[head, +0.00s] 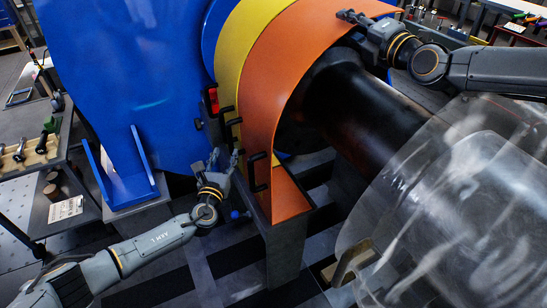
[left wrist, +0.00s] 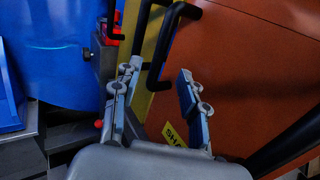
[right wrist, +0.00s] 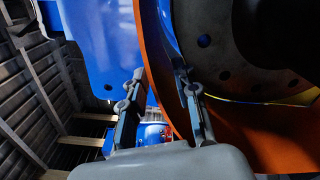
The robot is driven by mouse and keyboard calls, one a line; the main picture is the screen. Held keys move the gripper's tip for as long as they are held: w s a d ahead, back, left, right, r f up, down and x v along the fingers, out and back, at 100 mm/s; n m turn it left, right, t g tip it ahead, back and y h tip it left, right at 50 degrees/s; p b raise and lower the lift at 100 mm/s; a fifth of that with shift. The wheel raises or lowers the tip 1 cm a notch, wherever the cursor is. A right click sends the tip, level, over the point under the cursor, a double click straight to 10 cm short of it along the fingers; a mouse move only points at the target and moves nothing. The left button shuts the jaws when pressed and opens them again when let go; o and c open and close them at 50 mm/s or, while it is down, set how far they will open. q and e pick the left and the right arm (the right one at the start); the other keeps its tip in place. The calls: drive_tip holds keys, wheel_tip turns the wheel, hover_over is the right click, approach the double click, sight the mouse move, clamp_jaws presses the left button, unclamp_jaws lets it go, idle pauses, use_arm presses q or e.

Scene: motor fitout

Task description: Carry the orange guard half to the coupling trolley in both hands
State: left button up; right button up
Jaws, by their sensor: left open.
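The orange guard half (head: 262,105) is a curved band over the dark shaft and coupling, with black handles on its side. My left gripper (head: 218,165) is open beside the handle near its lower end. In the left wrist view, a black handle (left wrist: 163,45) stands just beyond the open fingers (left wrist: 160,95), with orange sheet behind. My right gripper (head: 362,22) is at the top of the guard. In the right wrist view, the orange rim (right wrist: 157,70) runs between its parted fingers (right wrist: 160,85); contact cannot be told. The coupling trolley cannot be made out.
A yellow guard band (head: 232,60) stands directly behind the orange one, against a large blue housing (head: 120,70). The dark shaft (head: 375,125) runs to the right. A clear curved cover (head: 460,215) fills the lower right. A bench with tools (head: 35,150) is at left.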

sight(230, 143)
use_arm(q)
drive_tip(key=w, duration=0.7)
drive_tip(key=shift+w+d, duration=0.2)
drive_tip(key=shift+w, duration=0.05)
use_arm(e)
drive_tip(key=x, duration=0.4)
use_arm(q)
drive_tip(key=c, duration=0.7)
use_arm(e)
clamp_jaws()
use_arm(q)
clamp_jaws()
drive_tip(key=shift+r, duration=0.25)
use_arm(e)
drive_tip(key=shift+w+r, duration=0.15)
drive_tip(key=shift+r, duration=0.15)
